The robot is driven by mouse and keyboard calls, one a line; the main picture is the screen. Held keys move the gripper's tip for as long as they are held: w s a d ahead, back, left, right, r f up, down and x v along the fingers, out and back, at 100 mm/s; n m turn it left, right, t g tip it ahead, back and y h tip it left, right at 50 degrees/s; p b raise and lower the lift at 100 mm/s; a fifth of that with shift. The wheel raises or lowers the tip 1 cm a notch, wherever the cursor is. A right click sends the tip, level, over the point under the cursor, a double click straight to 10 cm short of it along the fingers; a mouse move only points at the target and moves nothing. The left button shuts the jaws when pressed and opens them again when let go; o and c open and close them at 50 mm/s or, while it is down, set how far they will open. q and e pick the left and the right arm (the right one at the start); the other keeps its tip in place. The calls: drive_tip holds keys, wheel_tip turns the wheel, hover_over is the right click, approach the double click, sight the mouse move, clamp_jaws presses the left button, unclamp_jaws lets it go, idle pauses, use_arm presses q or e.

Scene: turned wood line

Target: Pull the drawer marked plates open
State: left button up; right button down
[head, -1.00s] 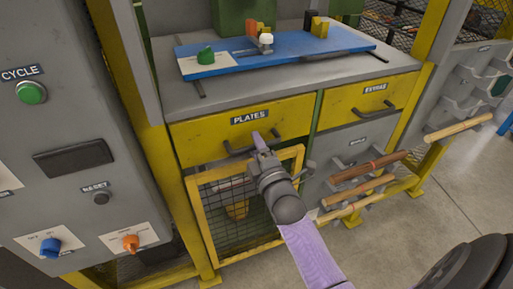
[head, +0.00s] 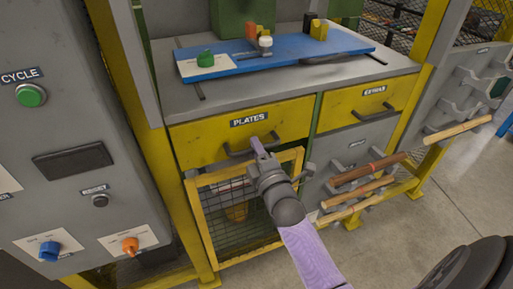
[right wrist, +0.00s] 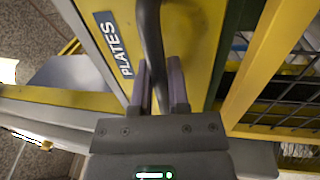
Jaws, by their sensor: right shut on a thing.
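The drawer marked plates (head: 205,142) has a yellow front under the grey worktop, with a dark bar handle (head: 235,152) below its label. It looks shut, its front about level with the extras drawer. My right gripper (head: 257,146) reaches the handle from the front and is shut on it. In the right wrist view the handle (right wrist: 152,40) runs between the two fingers (right wrist: 158,88), beside the PLATES label (right wrist: 115,45) on the drawer front. Part of the handle is hidden by the fingers. My left gripper is not in view.
A yellow-framed mesh door (head: 205,225) is below the drawer, close to my right gripper. The extras drawer (head: 350,108) is to the right. Turned wood pieces (head: 368,168) stick out on a rack at the lower right. A control panel (head: 75,120) stands on the left.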

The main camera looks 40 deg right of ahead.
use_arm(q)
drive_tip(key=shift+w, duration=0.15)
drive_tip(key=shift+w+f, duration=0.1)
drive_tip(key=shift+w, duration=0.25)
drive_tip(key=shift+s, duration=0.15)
use_arm(e)
drive_tip(key=shift+s, duration=0.15)
